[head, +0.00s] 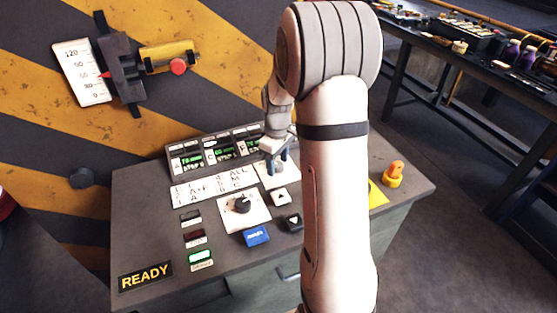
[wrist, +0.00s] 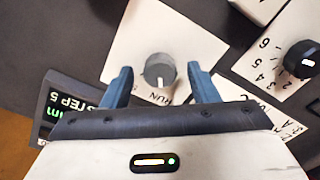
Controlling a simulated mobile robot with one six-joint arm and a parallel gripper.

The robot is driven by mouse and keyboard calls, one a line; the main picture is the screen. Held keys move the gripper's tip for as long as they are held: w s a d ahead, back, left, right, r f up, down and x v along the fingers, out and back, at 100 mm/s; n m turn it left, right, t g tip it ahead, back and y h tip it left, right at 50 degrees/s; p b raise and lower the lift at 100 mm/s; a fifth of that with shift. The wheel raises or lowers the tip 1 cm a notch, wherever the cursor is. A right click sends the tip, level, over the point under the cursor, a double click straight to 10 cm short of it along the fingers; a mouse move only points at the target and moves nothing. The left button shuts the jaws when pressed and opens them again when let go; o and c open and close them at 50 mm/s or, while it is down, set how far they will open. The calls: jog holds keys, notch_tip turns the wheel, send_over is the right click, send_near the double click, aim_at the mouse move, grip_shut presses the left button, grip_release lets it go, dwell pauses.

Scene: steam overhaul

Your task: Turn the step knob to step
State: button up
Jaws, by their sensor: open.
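The step knob (wrist: 160,70) is a small grey round knob on a white plate (wrist: 187,35) in the wrist view. Its pale mark seems to point towards the printed word RUN. I cannot tell how deep the fingertips reach. In the head view my gripper (head: 277,162) is over the same plate (head: 277,178), and the knob is hidden.
A black numbered knob (head: 242,204) sits nearby on the console and shows in the wrist view (wrist: 302,56). Around it are arrow buttons (head: 281,197), a blue button (head: 256,236), green displays (head: 190,159) and an orange knob (head: 395,172). A READY sign (head: 145,275) is lit.

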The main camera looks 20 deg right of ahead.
jog(key=shift+c, duration=0.2)
jog(key=c, duration=0.9)
jog(key=shift+c, duration=0.2)
jog(key=shift+m, duration=0.3)
jog(key=m+b, duration=0.1)
jog(key=m, duration=0.4)
jog(key=shift+f, duration=0.1)
jog(key=m+b, duration=0.1)
jog(key=m, duration=0.5)
jog(key=shift+m, duration=0.3)
jog(key=o, duration=1)
